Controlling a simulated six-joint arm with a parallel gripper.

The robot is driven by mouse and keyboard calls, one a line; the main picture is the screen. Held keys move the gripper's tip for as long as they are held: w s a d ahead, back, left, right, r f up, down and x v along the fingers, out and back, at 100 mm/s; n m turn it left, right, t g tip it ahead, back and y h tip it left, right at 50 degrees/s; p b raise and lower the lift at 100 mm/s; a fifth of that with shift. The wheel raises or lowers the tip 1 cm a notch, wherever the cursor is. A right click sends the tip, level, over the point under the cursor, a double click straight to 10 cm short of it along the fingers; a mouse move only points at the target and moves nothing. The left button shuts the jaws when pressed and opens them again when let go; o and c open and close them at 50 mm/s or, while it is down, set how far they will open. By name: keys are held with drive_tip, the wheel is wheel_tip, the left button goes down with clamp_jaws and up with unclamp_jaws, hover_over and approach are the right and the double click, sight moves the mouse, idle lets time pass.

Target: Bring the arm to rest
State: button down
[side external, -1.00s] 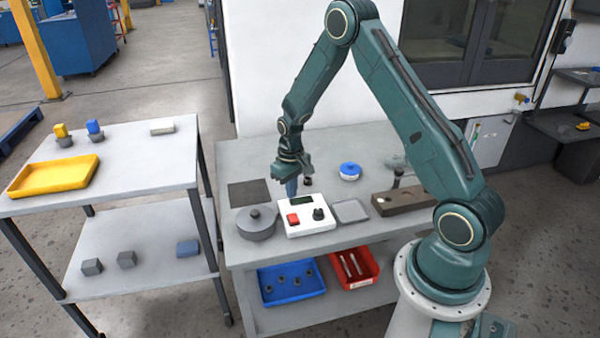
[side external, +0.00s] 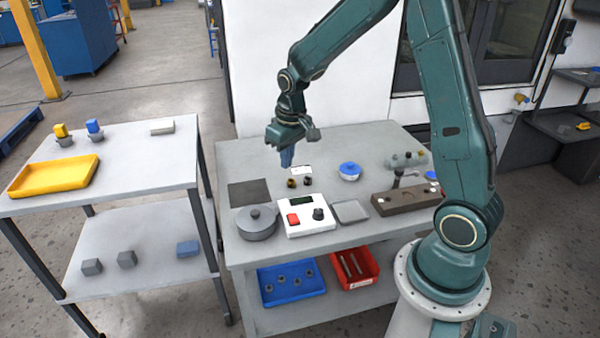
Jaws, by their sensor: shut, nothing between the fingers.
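My gripper (side external: 287,158) points down over the back part of the grey workbench (side external: 235,165). Its blue fingers are shut with nothing between them. It hangs above the bench, behind the white control box (side external: 306,226) with a red button. My arm rises from its base at the right and bends over the bench. A small white block (side external: 301,170) and two small dark-topped pieces (side external: 299,182) are just below and right of the fingertips.
A round grey lidded pot (side external: 257,223), a dark mat (side external: 250,193), a grey tray (side external: 350,211), a blue-topped round part (side external: 349,171) and a brown fixture block (side external: 405,199) stand on the bench. A side cart holds a yellow tray (side external: 54,175). The bench's back left is clear.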

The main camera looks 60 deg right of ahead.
drive_tip(key=s+a+r+n+t, duration=0.1)
drive_tip(key=s+a+r, duration=0.35)
drive_tip(key=r, duration=0.25)
drive_tip(key=s+a+r+t, duration=0.1)
drive_tip(key=s+a+r, duration=0.2)
drive_tip(key=s+r, duration=0.3)
drive_tip(key=s+a+r+t, duration=0.1)
drive_tip(key=s, duration=0.5)
drive_tip(key=s+a+r+n+t, duration=0.1)
drive_tip(key=s+a+r, duration=0.1)
drive_tip(key=s, duration=0.4)
drive_tip(key=shift+a+r, duration=0.25)
